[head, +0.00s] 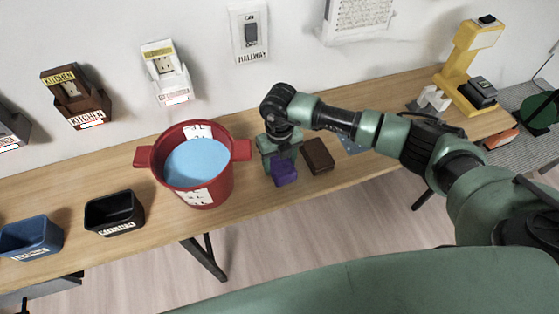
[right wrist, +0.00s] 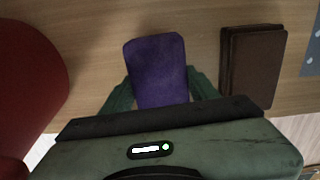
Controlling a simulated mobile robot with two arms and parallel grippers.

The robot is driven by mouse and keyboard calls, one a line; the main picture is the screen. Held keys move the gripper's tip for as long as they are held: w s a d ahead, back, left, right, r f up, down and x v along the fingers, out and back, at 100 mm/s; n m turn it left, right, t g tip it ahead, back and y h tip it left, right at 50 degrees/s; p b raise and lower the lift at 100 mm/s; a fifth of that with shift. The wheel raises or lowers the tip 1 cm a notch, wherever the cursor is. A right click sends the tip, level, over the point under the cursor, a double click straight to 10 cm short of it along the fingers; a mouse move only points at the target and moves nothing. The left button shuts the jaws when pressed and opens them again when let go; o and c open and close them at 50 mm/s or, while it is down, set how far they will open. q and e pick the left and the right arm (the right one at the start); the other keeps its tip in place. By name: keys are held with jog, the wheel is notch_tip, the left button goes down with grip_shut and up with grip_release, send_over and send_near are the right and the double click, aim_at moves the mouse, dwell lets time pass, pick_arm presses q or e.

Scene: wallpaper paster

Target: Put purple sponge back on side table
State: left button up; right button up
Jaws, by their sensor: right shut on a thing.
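The purple sponge (head: 284,173) is in my right gripper (head: 281,160), above the wooden side table (head: 370,163). The right wrist view shows the sponge (right wrist: 158,70) between the two green fingers of the right gripper (right wrist: 160,92), which are shut on it. Whether the sponge touches the table top is hard to tell. My left gripper is not in view.
A red pot (head: 222,175) with blue contents stands left of the sponge. A dark brown block (head: 318,155) lies close on its right. Black (head: 115,213) and blue (head: 30,236) bins stand farther left. A yellow machine (head: 468,60) stands at the far right.

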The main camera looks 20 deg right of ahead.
jog(key=shift+f, duration=0.15)
jog(key=shift+f, duration=0.1)
jog(key=o, duration=1.4)
